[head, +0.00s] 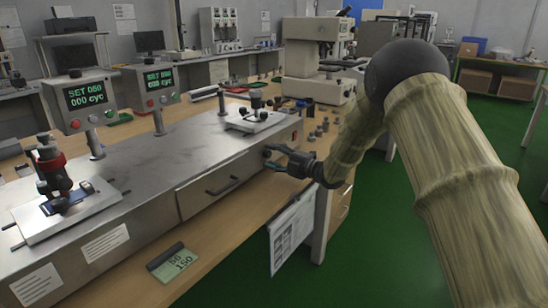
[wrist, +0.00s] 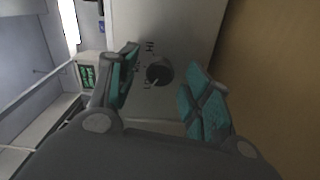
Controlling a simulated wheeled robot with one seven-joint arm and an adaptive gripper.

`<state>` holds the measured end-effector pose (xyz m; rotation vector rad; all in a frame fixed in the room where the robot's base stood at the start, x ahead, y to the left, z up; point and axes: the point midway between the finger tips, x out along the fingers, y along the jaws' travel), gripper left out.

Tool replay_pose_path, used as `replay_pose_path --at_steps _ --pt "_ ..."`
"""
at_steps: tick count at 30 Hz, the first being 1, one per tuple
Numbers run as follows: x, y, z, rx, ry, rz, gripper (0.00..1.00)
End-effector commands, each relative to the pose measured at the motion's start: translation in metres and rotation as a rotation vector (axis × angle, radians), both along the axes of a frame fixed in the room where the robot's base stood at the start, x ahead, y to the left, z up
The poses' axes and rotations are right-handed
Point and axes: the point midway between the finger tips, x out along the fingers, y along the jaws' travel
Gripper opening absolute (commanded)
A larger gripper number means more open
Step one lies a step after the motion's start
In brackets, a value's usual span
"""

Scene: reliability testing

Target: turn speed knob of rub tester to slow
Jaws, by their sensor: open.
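The rub tester (head: 150,165) is a long grey metal machine on the bench, with two display heads and a drawer in its front. Its speed knob (wrist: 159,73) is dark and round with a pale pointer mark, set on a grey panel with small dark lettering around it. One label looks like "HI"; the others are hard to read. My gripper (head: 272,158) is at the right end of the tester's front face. In the wrist view my gripper (wrist: 163,65) is open, its teal-padded fingers on either side of the knob, with visible gaps. In the head view my gripper hides the knob.
A green-and-dark card (head: 172,262) lies on the bench front. A paper sheet (head: 292,230) hangs below the bench edge. Small dark weights (head: 318,128) and a beige microscope-like instrument (head: 318,62) stand behind my gripper. Green floor (head: 420,215) is open at right.

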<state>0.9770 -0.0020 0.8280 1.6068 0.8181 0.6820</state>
Motion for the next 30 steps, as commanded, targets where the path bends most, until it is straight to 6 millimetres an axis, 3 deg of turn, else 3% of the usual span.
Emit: replay_pose_path --at_steps 7,21,30 --pt "-0.009 -0.012 0.001 0.001 0.001 0.0 0.49" --pt "-0.056 -0.078 0.0 0.001 0.002 -0.001 0.49" --pt "-0.07 -0.097 0.0 0.0 0.0 0.0 0.49"
